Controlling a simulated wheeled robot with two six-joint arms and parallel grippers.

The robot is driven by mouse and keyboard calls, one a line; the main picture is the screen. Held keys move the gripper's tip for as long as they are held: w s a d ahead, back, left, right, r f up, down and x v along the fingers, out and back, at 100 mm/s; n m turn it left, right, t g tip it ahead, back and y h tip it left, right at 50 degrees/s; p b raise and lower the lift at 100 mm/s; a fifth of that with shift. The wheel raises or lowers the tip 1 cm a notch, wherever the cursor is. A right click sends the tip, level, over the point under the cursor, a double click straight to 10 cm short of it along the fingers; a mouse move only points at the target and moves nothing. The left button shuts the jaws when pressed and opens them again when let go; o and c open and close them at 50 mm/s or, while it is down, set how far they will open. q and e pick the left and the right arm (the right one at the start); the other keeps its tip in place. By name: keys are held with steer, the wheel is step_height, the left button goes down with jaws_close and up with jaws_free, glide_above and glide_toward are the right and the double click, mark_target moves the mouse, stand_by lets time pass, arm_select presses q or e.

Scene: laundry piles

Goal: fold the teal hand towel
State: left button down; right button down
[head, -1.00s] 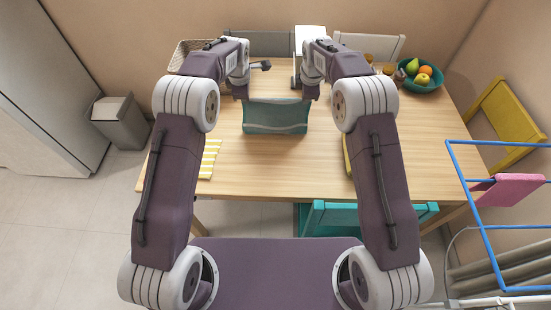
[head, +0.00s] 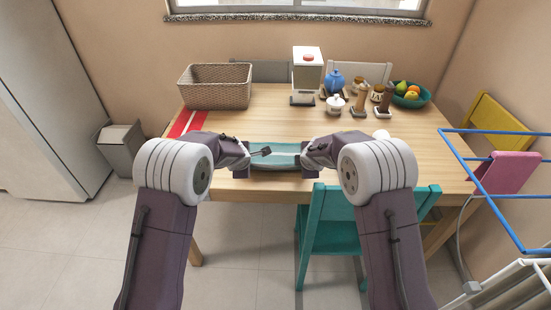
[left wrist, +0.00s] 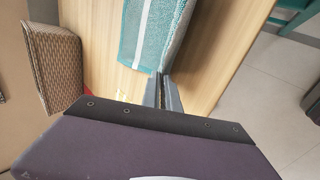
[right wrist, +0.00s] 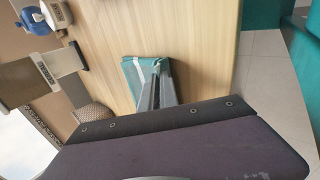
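The teal hand towel (head: 275,158), with a pale stripe, spans between my two grippers near the table's front edge. My left gripper (head: 246,162) is shut on its left end; the left wrist view shows the fingers (left wrist: 162,82) closed at a corner of the towel (left wrist: 152,38). My right gripper (head: 307,162) is shut on its right end; the right wrist view shows the fingers (right wrist: 156,82) together at the towel's edge (right wrist: 140,70). I cannot tell whether the towel's lower part touches the table. My arms hide part of the area around it.
The wooden table (head: 270,110) is clear in the middle. A wicker basket (head: 217,86) and a red-and-white cloth (head: 187,123) are at left. A dispenser (head: 306,75), jars and a fruit bowl (head: 411,96) stand at the back. A teal chair (head: 335,225) is at the front.

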arm_select(q)
steer(key=shift+s, duration=0.2)
arm_select(e)
steer(key=shift+s, duration=0.2)
arm_select(q)
steer(key=c, duration=1.3)
jaws_free()
steer(key=shift+w, duration=0.1)
arm_select(e)
steer(key=c, duration=1.3)
jaws_free()
steer(key=shift+w, duration=0.1)
arm_select(q)
steer(key=r, duration=0.1)
steer(key=s+r, duration=0.1)
steer(key=r, duration=0.1)
arm_select(e)
steer(key=r, duration=0.1)
steer(key=s+r, duration=0.1)
steer(key=r, duration=0.1)
arm_select(q)
steer(key=v, duration=0.8)
arm_select(e)
steer(key=v, duration=0.8)
steer(key=shift+f, duration=0.1)
